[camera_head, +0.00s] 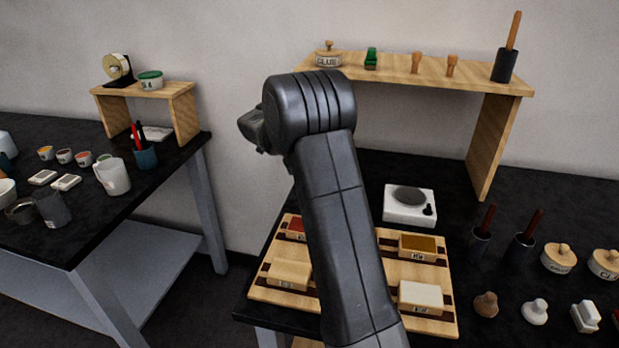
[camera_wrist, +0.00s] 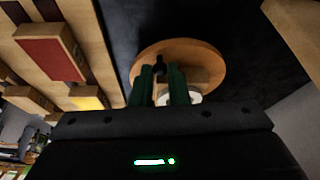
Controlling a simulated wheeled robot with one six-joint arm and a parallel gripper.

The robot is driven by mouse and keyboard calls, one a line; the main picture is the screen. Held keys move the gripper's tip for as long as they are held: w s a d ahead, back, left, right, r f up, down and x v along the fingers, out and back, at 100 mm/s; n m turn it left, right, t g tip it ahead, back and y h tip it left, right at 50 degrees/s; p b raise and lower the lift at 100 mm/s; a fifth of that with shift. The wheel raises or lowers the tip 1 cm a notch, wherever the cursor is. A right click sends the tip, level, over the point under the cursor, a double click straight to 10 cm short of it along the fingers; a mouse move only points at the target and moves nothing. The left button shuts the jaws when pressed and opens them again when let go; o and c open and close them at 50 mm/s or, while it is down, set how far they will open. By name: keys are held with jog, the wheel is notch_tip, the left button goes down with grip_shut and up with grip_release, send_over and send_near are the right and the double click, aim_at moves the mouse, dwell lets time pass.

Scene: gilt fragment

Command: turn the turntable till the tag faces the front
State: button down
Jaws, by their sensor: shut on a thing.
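In the wrist view, the turntable is a round wooden disc (camera_wrist: 209,57) on the dark table top. My gripper (camera_wrist: 160,76) has its two green fingers close together over the disc, shut on a small dark peg (camera_wrist: 160,63) near the disc's left side. A pale thing, partly hidden by the right finger, stands on the disc. No tag can be made out on it. In the head view my arm hides the gripper and the turntable.
A wooden board (camera_head: 448,327) with several labelled boxes lies beside my arm. A white device (camera_head: 409,217) with a grey round plate stands behind it. A wooden shelf (camera_head: 487,150) stands at the back; jars and stamps crowd the right. Another dark table (camera_head: 60,243) is at left.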

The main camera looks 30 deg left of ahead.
jog(key=shift+w+a+m, duration=0.15)
jog(key=shift+m, duration=0.15)
dwell(0.5)
jog(key=c, duration=1.4)
grip_release()
jog(key=p+v, duration=0.1)
jog(key=v, duration=1.2)
jog(key=shift+a+r, duration=0.2)
jog(key=shift+r, duration=0.2)
jog(key=shift+w, duration=0.15)
